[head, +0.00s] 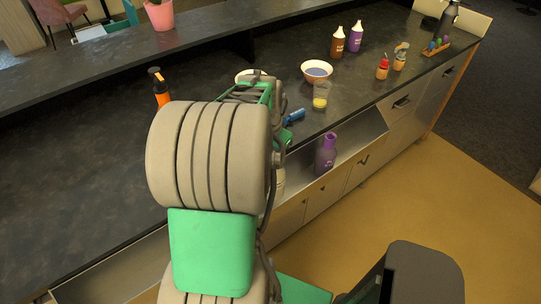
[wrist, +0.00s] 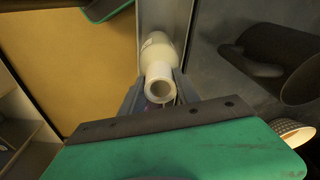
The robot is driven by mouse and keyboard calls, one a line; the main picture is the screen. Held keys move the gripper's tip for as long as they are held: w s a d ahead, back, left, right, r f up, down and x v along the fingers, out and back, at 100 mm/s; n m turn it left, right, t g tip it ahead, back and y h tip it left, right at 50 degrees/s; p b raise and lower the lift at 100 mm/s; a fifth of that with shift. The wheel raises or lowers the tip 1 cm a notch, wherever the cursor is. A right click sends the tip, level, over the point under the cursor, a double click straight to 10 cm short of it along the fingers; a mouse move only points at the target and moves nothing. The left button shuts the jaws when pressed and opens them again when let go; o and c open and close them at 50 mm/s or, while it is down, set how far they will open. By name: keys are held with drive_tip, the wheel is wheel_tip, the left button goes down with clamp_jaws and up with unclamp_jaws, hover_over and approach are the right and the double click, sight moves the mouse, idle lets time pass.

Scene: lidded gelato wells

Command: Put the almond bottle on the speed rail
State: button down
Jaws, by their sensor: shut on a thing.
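A cream-white bottle (wrist: 158,58), which I take to be the almond bottle, is between the fingers of my gripper (wrist: 160,92) in the wrist view, its open mouth facing the camera. My gripper is shut on it. In the head view my arm hides the gripper and most of the bottle. The speed rail (head: 361,143) is the metal trough along the counter's front. In the wrist view the bottle is over or in a grey trough (wrist: 164,14). I cannot tell whether its base touches the trough floor.
A purple bottle (head: 325,156) stands in the rail, right of my arm. On the counter are a bowl (head: 316,71), a glass with yellow liquid (head: 321,95), a blue-handled tool (head: 294,117) and an orange bottle (head: 161,92). The rail right of the purple bottle looks free.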

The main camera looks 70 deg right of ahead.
sight(274, 172)
drive_tip(key=shift+s+d, duration=0.1)
drive_tip(key=shift+s, duration=0.05)
drive_tip(key=shift+f+b, duration=2.05)
drive_tip(key=shift+f, duration=1.05)
drive_tip(key=shift+f+b, duration=0.3)
drive_tip(key=shift+f, duration=0.1)
drive_tip(key=c, duration=0.8)
unclamp_jaws()
drive_tip(key=r, duration=0.2)
drive_tip(key=r+b, duration=0.1)
drive_tip(key=r, duration=0.2)
drive_tip(key=a+r, duration=0.1)
drive_tip(key=r, duration=0.1)
drive_tip(key=shift+w+a+r, duration=0.1)
drive_tip(key=shift+w+r, duration=0.1)
drive_tip(key=shift+r, duration=0.15)
